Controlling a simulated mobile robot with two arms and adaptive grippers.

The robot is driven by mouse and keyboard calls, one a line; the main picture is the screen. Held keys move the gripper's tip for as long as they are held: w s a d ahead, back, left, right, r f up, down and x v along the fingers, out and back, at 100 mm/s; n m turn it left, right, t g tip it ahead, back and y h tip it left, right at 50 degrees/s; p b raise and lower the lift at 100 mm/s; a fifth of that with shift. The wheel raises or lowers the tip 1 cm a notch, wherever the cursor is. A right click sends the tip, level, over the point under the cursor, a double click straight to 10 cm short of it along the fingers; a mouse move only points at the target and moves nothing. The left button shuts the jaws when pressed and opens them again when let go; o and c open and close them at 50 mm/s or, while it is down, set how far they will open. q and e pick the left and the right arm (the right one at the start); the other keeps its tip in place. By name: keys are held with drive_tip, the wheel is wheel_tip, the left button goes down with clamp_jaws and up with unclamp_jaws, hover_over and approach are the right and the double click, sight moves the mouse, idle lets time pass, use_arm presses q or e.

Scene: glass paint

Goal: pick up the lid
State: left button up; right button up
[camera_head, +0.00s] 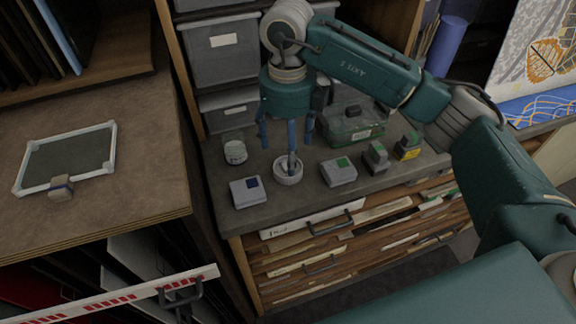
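A small round white container (288,173) stands on the dark counter, with a dark opening or centre on top. A white jar (235,152) stands to its left and behind. I cannot tell for sure which of these bears the lid. My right gripper (289,146) points down above the round white container with its blue fingers spread. One finger reaches down to the container's top or just in front of it; contact is unclear. Nothing is seen held. My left gripper is out of view.
Grey-white boxes with blue (248,192) and green (339,172) labels flank the round container. Smaller blocks and a green case (352,124) stand to the right. A framed glass pane (68,157) lies on the left counter. Drawers are below the counter.

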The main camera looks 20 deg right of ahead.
sight(280, 174)
drive_tip(key=f+p, duration=0.1)
drive_tip(key=f, duration=0.2)
drive_tip(key=f+p, duration=0.1)
drive_tip(key=f, duration=0.1)
drive_tip(key=shift+s+p, duration=0.25)
drive_tip(key=shift+p, duration=0.05)
drive_tip(key=shift+w+f, duration=0.1)
drive_tip(key=shift+w, duration=0.05)
drive_tip(key=shift+c, duration=0.8)
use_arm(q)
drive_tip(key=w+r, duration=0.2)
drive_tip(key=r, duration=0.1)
use_arm(e)
drive_tip(key=c, duration=0.8)
